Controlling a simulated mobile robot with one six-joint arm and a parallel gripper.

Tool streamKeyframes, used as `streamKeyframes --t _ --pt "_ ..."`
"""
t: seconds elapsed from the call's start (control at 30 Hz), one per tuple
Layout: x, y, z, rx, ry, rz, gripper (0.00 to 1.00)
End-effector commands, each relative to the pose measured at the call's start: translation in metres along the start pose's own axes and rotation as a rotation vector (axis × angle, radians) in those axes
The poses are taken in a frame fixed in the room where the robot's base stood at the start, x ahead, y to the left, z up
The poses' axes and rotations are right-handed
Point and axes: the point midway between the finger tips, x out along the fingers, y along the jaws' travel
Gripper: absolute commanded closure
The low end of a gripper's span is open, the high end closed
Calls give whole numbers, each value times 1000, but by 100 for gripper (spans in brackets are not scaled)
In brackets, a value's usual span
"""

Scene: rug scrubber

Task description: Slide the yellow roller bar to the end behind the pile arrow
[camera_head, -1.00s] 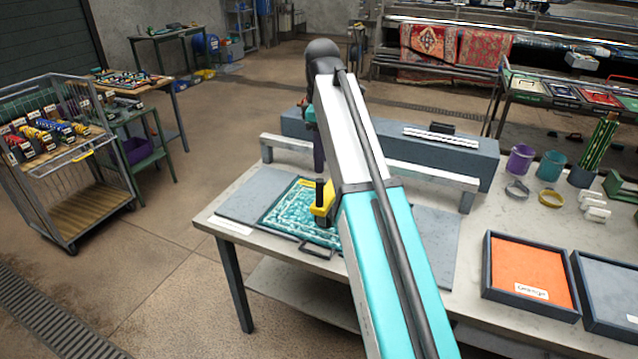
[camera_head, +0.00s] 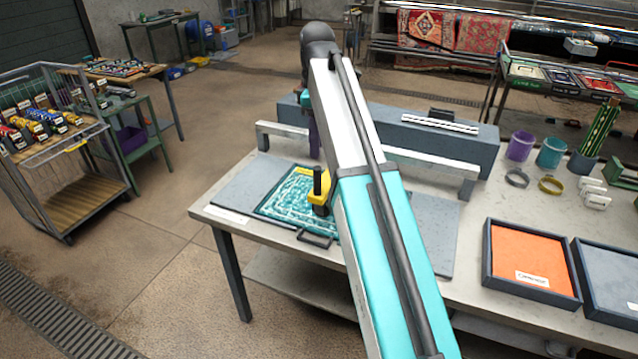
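The yellow roller bar (camera_head: 318,192) shows as a yellow block with an upright black handle, at the right part of a teal patterned rug piece (camera_head: 285,207) in a dark frame. My arm covers the right end of the rug piece and part of the bar. A purple end part of my arm (camera_head: 313,138) hangs down behind the handle. My gripper's fingers cannot be made out, and I cannot tell whether they touch the bar. A small yellow label (camera_head: 303,169) is at the rug's far edge. No pile arrow can be made out.
The rug lies on a grey worktable (camera_head: 222,214) with a raised rail (camera_head: 275,138) behind it. To the right are an orange-filled tray (camera_head: 530,262), a grey tray (camera_head: 610,285) and several cups. A wire cart (camera_head: 60,150) stands on the floor at left.

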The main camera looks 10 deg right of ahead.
Motion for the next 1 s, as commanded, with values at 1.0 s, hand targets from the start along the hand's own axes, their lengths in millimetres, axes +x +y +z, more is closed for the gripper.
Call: streamKeyframes --t 1.0 --pt "109 0 2 2 -1 -1 63"
